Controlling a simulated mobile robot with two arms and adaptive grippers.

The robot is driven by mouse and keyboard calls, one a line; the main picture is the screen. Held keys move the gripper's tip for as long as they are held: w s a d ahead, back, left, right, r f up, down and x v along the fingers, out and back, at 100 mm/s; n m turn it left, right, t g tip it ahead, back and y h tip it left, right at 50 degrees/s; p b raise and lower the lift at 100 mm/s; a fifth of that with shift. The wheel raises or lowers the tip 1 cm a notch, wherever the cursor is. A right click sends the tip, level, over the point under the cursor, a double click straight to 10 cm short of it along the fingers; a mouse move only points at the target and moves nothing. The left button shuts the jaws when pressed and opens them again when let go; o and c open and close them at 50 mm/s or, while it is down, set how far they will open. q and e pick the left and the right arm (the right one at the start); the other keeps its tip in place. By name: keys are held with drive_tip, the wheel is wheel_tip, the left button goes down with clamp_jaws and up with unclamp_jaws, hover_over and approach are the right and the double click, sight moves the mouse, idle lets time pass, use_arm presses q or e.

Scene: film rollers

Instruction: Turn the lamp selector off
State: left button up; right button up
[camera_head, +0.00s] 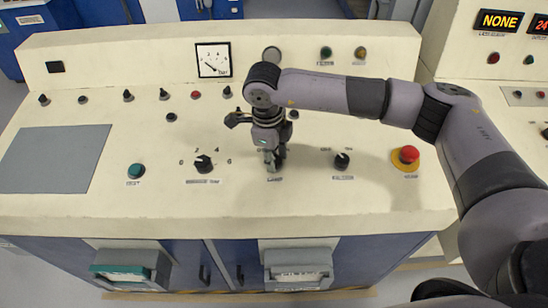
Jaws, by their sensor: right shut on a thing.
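My right arm reaches in from the right across the cream control panel (110,210). My right gripper (273,161) points down at the panel's middle and is shut on the lamp selector. The selector's knob is hidden behind the fingers, so I cannot tell which way it points. Its small label (275,179) shows just in front of the fingers. My left gripper is not in view.
A black numbered knob (204,164) and a green button (136,170) sit to the left. Another black knob (342,161) and a red emergency button (408,154) sit to the right. A dial gauge (213,60) stands on the panel's raised back. The grey plate (54,158) at left is bare.

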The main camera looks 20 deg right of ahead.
drive_tip(key=o, duration=1.1)
drive_tip(key=shift+o, duration=0.2)
wheel_tip(320, 180, up, 12)
drive_tip(key=a, duration=0.1)
drive_tip(key=shift+s, duration=0.15)
drive_tip(key=shift+f, duration=0.1)
